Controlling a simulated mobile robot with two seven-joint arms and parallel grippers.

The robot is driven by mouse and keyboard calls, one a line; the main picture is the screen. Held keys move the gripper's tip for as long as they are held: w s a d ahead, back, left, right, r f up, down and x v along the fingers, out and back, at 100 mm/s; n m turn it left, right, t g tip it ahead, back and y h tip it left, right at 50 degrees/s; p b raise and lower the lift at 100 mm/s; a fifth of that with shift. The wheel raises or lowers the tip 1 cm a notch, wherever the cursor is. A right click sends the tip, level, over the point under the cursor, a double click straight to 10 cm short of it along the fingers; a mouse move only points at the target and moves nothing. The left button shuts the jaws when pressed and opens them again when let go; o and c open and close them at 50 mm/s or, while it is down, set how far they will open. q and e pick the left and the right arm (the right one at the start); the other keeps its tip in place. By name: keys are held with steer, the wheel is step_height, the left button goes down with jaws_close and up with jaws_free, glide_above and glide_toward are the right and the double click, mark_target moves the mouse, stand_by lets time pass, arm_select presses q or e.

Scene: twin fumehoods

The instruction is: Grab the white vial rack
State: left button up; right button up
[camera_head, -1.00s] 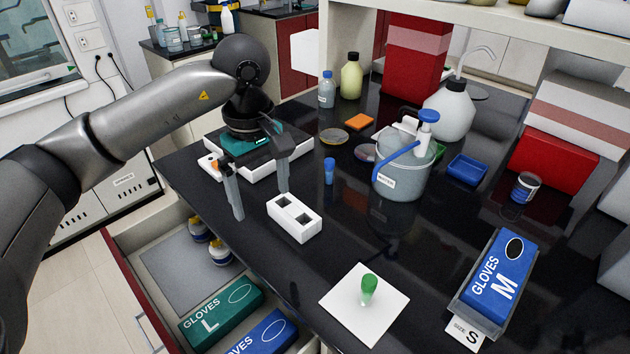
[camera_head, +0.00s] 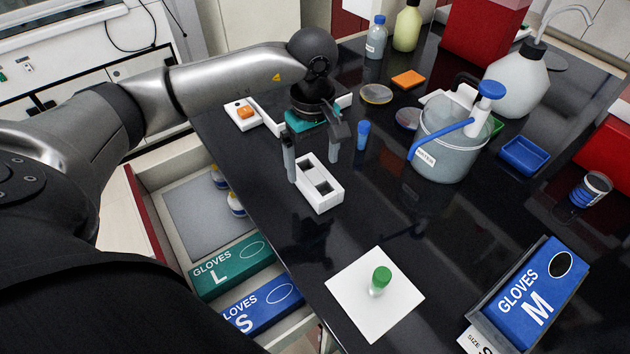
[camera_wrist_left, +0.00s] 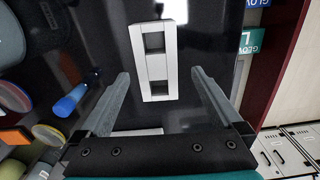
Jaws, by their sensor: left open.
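The white vial rack (camera_head: 320,186) stands on the black bench top, with two square holes in its top. In the left wrist view the rack (camera_wrist_left: 154,62) lies between and ahead of the fingers. My left gripper (camera_head: 312,166) is open. Its fingers are spread at the rack's far end, one to each side, with nothing held. In the left wrist view the open gripper (camera_wrist_left: 160,85) shows a finger to either side of the rack, with gaps between. I cannot tell how high the fingertips are above the bench. My right gripper is not in view.
A green-capped vial (camera_head: 380,281) stands on a white pad (camera_head: 350,310) near the front. A blue-capped tube (camera_head: 363,134) is just right of the gripper. A water bucket (camera_head: 445,150) stands farther right. An open drawer with glove boxes (camera_head: 234,266) is at left.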

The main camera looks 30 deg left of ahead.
mark_target(315, 176)
arm_select(q)
steer(key=f, duration=0.5)
steer(key=shift+w+d+f, duration=0.1)
steer(key=shift+w+f, duration=0.1)
steer(key=shift+f, duration=0.1)
steer(key=shift+r, duration=0.1)
steer(key=c, duration=1.3)
